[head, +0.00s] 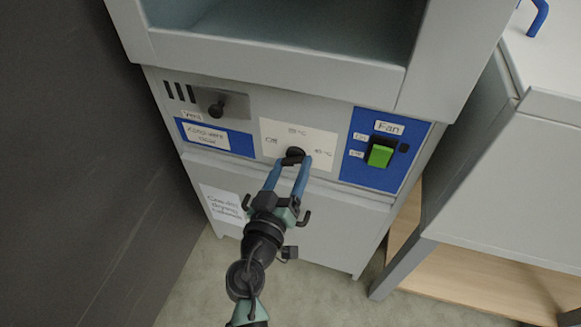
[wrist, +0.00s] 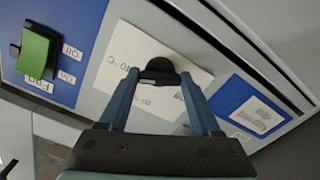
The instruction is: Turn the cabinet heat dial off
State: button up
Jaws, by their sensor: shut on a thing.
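The cabinet heat dial (head: 295,152) is a black round knob on a white label plate (head: 318,139) marked "Off" at the left and temperatures at the top and right. My gripper (head: 291,161) reaches up to it from below, with its blue fingers on the dial. In the wrist view, the dial (wrist: 158,67) sits between the fingertips of my gripper (wrist: 159,79), which is shut on it. The fingertips partly cover the dial, and I cannot tell where its pointer stands.
The blue fan panel (head: 410,139) with a green switch (head: 380,155) is right of the dial. The cabinet's upper frame (head: 270,62) juts out above. A dark wall (head: 85,170) stands at the left and a white bench (head: 510,190) at the right.

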jog(key=n, duration=0.7)
jog(key=n+p, duration=0.1)
jog(key=n, duration=0.5)
jog(key=shift+r+p, duration=0.1)
jog(key=shift+p, duration=0.2)
jog(key=n+p, duration=0.2)
jog(key=n, duration=0.4)
jog(key=shift+n, duration=0.4)
jog(key=n+p, duration=0.1)
jog(key=n, duration=0.2)
jog(key=shift+p, duration=0.35)
jog(key=shift+n+p, duration=0.65)
jog(key=shift+n, duration=1.25)
jog(key=o, duration=1.4)
